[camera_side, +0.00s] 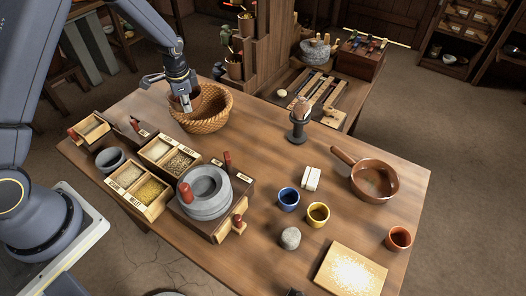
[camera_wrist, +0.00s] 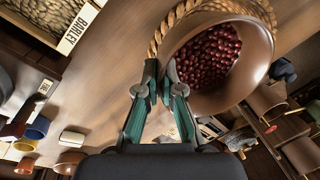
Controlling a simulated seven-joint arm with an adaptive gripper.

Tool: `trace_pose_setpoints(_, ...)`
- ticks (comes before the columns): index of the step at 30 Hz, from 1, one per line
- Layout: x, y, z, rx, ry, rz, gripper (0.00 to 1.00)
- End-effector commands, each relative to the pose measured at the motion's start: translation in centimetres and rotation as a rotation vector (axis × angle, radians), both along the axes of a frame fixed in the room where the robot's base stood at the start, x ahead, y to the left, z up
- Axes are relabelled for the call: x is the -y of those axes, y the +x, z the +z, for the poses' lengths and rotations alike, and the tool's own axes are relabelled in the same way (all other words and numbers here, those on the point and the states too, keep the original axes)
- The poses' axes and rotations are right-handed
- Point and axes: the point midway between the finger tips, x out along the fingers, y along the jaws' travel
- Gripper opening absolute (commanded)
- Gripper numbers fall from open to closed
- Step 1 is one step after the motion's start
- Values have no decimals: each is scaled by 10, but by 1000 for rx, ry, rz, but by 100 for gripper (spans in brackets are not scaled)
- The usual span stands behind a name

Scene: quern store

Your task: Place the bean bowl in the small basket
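The bean bowl (camera_wrist: 246,78) is a brown bowl with dark red beans (camera_wrist: 208,57) inside. In the wrist view it is tilted in the picture, at upper right. My gripper (camera_wrist: 163,72) has its fingertips close together at the bowl's near rim, with the wall apparently pinched between them. In the side view my gripper (camera_side: 186,107) points down at the left part of the small basket (camera_side: 208,122), a round woven basket. The bowl (camera_side: 176,101) shows only partly behind my fingers, at the basket's left rim. The basket's rope-like rim (camera_wrist: 163,30) curves behind the bowl. Whether the bowl touches the basket's bottom is hidden.
Grain boxes (camera_side: 168,158) and a stone quern (camera_side: 204,190) stand in front of the basket. A dark stand (camera_side: 298,130), blue cup (camera_side: 288,199), yellow cup (camera_side: 317,214) and brown pan (camera_side: 376,181) are to the right. The table between basket and stand is clear.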

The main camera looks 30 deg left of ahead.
Motion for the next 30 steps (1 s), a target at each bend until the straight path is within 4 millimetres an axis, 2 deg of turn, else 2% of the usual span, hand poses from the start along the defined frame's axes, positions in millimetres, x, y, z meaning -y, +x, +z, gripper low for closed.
trace_pose_setpoints(1, -3, 14, -7, 1, 0, 0, 0)
trace_pose_setpoints(3, -5, 29, -20, -2, 0, -2, 0)
trace_pose_setpoints(6, -8, 44, -40, -1, 1, -1, 0)
trace_pose_setpoints(11, -11, 60, -58, 1, 0, 0, 0)
trace_pose_setpoints(14, -12, 65, -63, 2, 1, -1, 0)
trace_pose_setpoints(21, -12, 69, -95, 0, 0, -1, 0)
trace_pose_setpoints(30, -12, 69, -98, 3, 0, -1, 0)
